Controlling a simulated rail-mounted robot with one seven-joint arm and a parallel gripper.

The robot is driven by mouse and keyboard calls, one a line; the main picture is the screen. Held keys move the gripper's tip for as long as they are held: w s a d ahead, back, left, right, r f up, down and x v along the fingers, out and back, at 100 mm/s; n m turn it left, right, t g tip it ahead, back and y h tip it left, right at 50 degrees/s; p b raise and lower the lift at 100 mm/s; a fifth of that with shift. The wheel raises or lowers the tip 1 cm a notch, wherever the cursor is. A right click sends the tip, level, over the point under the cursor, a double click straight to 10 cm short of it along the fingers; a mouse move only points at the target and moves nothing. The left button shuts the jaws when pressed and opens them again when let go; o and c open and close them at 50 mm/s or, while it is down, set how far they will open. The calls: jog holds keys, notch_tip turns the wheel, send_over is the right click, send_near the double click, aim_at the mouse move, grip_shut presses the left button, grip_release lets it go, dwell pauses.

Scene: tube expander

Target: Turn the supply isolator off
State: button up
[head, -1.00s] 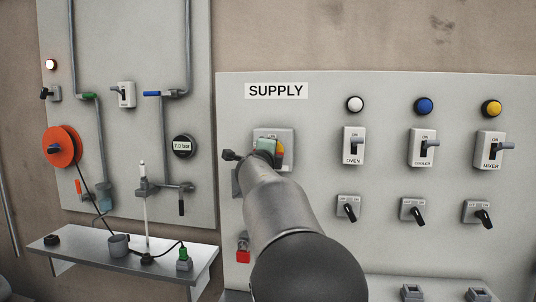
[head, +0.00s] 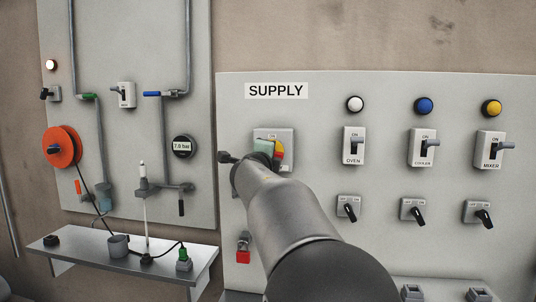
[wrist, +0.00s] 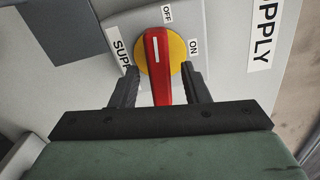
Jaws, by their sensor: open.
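The supply isolator is a red handle (wrist: 155,62) on a yellow disc (wrist: 177,54), mounted on a grey plate (head: 287,134) under the SUPPLY sign (head: 276,91). In the wrist view the handle's white line points up, close to the OFF mark (wrist: 168,14) and away from the ON mark (wrist: 193,47). My gripper (wrist: 160,70) is open, with one finger on each side of the handle. Whether either finger touches it, I cannot tell. In the head view my gripper (head: 264,155) and arm hide much of the isolator.
The OVEN (head: 354,147), COOLER (head: 422,148) and MIXER (head: 489,152) switches stand right of my arm, with lamps above and rotary switches below. A red padlock (head: 243,256) hangs at lower left. A shelf (head: 205,258) juts out farther left.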

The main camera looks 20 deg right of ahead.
jog(key=shift+m, duration=0.8)
jog(key=shift+w+d, duration=0.1)
jog(key=shift+p+x, duration=0.8)
jog(key=shift+x, duration=0.9)
